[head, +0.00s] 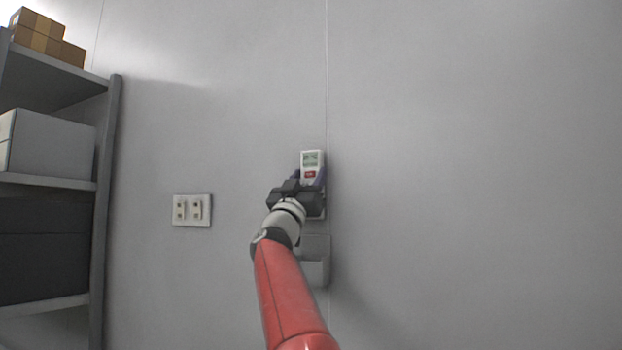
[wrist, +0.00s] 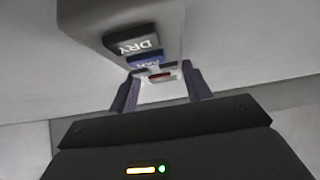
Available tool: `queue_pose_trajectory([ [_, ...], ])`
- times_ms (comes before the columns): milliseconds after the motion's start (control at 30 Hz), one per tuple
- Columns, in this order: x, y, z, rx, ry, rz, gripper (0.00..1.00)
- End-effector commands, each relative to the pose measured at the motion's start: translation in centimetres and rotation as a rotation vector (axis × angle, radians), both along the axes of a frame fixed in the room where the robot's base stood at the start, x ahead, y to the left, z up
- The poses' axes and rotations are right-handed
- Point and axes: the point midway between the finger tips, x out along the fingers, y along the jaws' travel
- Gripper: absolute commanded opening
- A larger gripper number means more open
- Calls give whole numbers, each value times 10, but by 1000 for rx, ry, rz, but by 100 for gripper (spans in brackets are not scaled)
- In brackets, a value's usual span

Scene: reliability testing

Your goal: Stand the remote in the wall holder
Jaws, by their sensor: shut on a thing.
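The remote (head: 312,158) is white with a greenish screen and a red button. In the head view it is upright in front of the wall, screen end up. My gripper (head: 312,184) is shut on it, and my gripper hides its lower part. In the wrist view, the remote (wrist: 173,18) runs from the top edge towards the two dark fingertips (wrist: 163,80), with a dark "DRY" button and a blue button showing. The grey wall holder (head: 317,270) is on the wall below my gripper. My arm partly covers it, and its opening cannot be made out.
A white wall plate (head: 192,210) with two switches or sockets is left of my arm. A grey shelf unit (head: 112,150) with boxes and bins stands at the far left. The wall to the right is bare.

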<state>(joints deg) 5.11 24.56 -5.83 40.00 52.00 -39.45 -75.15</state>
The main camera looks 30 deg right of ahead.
Motion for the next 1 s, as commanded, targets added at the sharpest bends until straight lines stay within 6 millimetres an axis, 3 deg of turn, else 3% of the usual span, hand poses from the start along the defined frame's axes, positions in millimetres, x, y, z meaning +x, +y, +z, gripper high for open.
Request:
queue_pose_trajectory([
  [1000, -1, 0, -82, 0, 1, 1, 22],
])
